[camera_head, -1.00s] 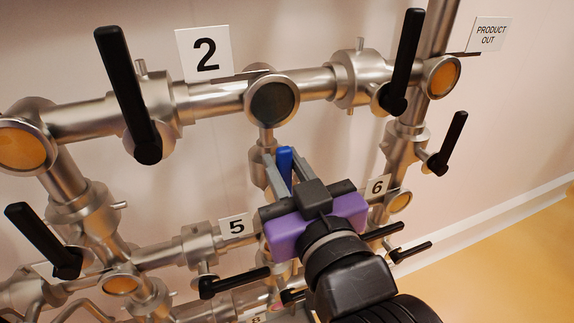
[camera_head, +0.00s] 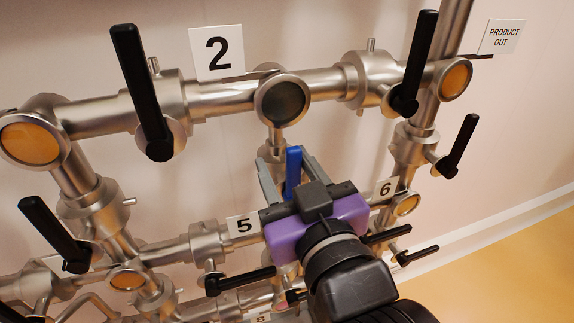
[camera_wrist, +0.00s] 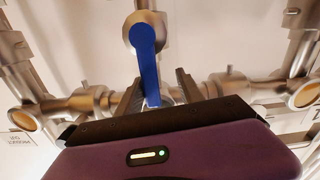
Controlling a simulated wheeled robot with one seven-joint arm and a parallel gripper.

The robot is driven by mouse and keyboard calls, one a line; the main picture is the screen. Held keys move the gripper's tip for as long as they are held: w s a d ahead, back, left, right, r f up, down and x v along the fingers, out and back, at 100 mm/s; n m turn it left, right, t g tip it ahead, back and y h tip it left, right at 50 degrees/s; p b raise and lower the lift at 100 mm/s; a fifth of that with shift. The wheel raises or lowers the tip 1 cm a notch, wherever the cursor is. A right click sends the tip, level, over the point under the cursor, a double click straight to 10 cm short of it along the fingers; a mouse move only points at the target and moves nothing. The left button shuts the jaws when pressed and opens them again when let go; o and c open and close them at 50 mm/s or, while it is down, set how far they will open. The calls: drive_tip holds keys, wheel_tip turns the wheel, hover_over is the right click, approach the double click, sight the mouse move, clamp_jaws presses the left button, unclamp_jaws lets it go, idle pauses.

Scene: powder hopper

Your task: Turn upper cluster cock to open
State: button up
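The cock with the blue lever handle (camera_head: 293,172) sits on the pipe stub below the dark round sight glass (camera_head: 283,102). In the head view its lever stands nearly upright. My gripper (camera_head: 288,172) is at the lever, with one grey finger on each side. In the wrist view the blue lever (camera_wrist: 150,75) runs down from its round pivot between the spread fingers of my gripper (camera_wrist: 158,90). Gaps show beside the lever, so the fingers are open and not clamped on it.
Black levers stand at the upper left (camera_head: 141,92), upper right (camera_head: 414,64) and far right (camera_head: 458,145) on the steel pipes. Another black lever (camera_head: 240,281) lies below plate 5 (camera_head: 242,225), close to my arm. Plate 6 (camera_head: 385,188) is right of my gripper.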

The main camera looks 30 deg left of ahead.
drive_tip(key=shift+w+d, duration=0.1)
idle(0.3)
drive_tip(key=shift+d, duration=0.2)
drive_tip(key=b+v, duration=0.1)
drive_tip(key=v, duration=0.6)
drive_tip(key=shift+s+b, duration=0.25)
drive_tip(key=shift+b, duration=0.05)
drive_tip(key=shift+d, duration=0.1)
